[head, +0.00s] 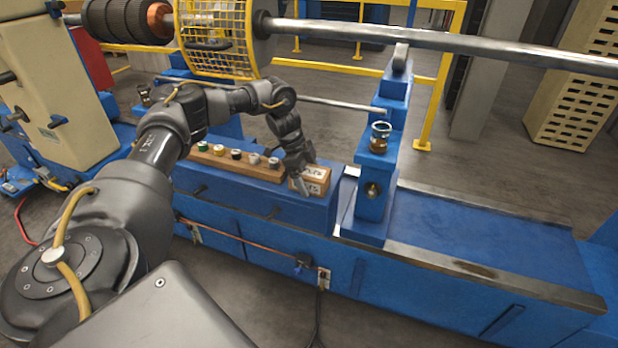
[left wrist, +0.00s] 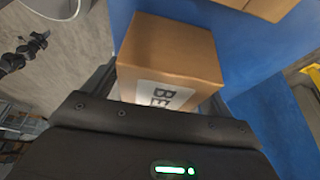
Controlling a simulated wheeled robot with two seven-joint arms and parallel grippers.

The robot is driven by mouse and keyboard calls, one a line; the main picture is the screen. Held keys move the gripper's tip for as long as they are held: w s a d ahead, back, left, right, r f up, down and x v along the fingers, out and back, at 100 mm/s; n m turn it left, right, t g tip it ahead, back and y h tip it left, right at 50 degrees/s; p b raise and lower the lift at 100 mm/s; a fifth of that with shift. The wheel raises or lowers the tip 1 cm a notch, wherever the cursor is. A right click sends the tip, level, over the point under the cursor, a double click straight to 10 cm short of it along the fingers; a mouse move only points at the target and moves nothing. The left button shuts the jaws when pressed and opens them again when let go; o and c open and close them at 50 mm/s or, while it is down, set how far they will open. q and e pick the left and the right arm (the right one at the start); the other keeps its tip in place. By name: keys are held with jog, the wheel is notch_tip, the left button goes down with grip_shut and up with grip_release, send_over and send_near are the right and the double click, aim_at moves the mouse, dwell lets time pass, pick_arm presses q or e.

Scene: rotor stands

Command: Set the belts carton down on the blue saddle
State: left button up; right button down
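The belts carton (left wrist: 170,50) is a small brown box with a white label whose letters begin "BE". In the left wrist view it fills the space between the two fingers of my left gripper (left wrist: 165,95), which appear closed on its sides. In the head view my left gripper (head: 301,178) is over the right end of a long blue block (head: 245,200), which looks like the saddle. Labelled brown boxes (head: 316,173) show at its fingers. I cannot tell whether the held carton touches the surface below. My right gripper is out of view.
A second brown carton (left wrist: 262,5) is near the held one. A wooden rack (head: 225,163) with several small parts stands left of the gripper. A blue post (head: 374,195) bearing a metal fitting (head: 380,135) rises to the right. A steel shaft (head: 440,42) runs overhead. The right blue bed (head: 480,240) is clear.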

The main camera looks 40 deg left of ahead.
pick_arm(q)
jog(key=v, duration=1.1)
jog(key=shift+r, duration=0.1)
jog(key=shift+s+a+r, duration=0.1)
jog(key=shift+a+r, duration=0.1)
jog(key=shift+r, duration=0.35)
jog(key=shift+f, duration=0.1)
